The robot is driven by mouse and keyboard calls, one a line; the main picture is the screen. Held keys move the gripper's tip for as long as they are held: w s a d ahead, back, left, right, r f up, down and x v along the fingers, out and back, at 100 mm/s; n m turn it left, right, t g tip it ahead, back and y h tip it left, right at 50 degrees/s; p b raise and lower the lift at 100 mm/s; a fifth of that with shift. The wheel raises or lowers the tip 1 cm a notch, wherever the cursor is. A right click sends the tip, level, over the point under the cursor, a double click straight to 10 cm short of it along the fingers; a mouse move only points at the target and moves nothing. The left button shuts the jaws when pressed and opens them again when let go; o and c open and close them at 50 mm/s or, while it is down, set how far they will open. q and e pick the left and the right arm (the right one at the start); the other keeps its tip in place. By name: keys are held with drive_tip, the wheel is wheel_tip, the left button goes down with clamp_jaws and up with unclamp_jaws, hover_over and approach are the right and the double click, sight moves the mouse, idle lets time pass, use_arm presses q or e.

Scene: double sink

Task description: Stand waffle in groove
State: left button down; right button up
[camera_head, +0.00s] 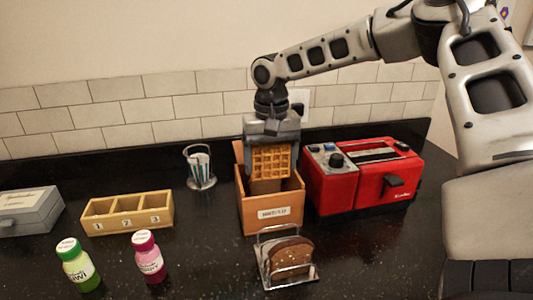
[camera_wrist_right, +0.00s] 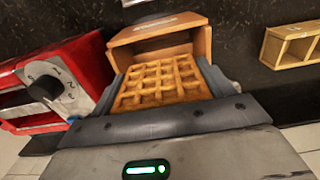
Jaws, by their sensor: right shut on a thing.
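My right gripper (camera_head: 271,133) is shut on a square waffle (camera_head: 271,160), which hangs upright over the back part of the open wooden box (camera_head: 270,213). In the right wrist view the waffle (camera_wrist_right: 162,82) lies between the gripper's fingers (camera_wrist_right: 165,90), with the box (camera_wrist_right: 165,38) beyond it. The box has a white label on its front. A metal rack (camera_head: 285,268) in front of the box holds a slice of brown bread (camera_head: 291,258). Which groove is meant I cannot tell. My left gripper is not in view.
A red toaster (camera_head: 385,172) stands right of the box. A three-compartment wooden tray (camera_head: 127,224), a holder with sticks (camera_head: 200,168) and a grey case (camera_head: 28,211) are to the left. A green bottle (camera_head: 78,266) and a pink bottle (camera_head: 149,257) stand in front. The counter at front right is clear.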

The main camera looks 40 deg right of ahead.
sight(270, 178)
drive_tip(key=shift+w+f+b, duration=0.1)
drive_tip(key=shift+f+b, duration=0.35)
drive_tip(key=shift+f, duration=1.2)
drive_tip(key=shift+f+b, duration=0.6)
drive_tip(key=shift+f, duration=0.1)
drive_tip(key=shift+f+b, duration=0.5)
drive_tip(key=shift+f, duration=0.1)
drive_tip(key=shift+f+b, duration=0.8)
drive_tip(key=shift+f, duration=0.05)
drive_tip(key=shift+f+b, duration=1.05)
drive_tip(key=shift+f, duration=0.85)
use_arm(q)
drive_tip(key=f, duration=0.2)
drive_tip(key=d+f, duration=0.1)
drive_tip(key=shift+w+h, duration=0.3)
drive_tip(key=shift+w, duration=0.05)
use_arm(e)
drive_tip(key=shift+f, duration=0.1)
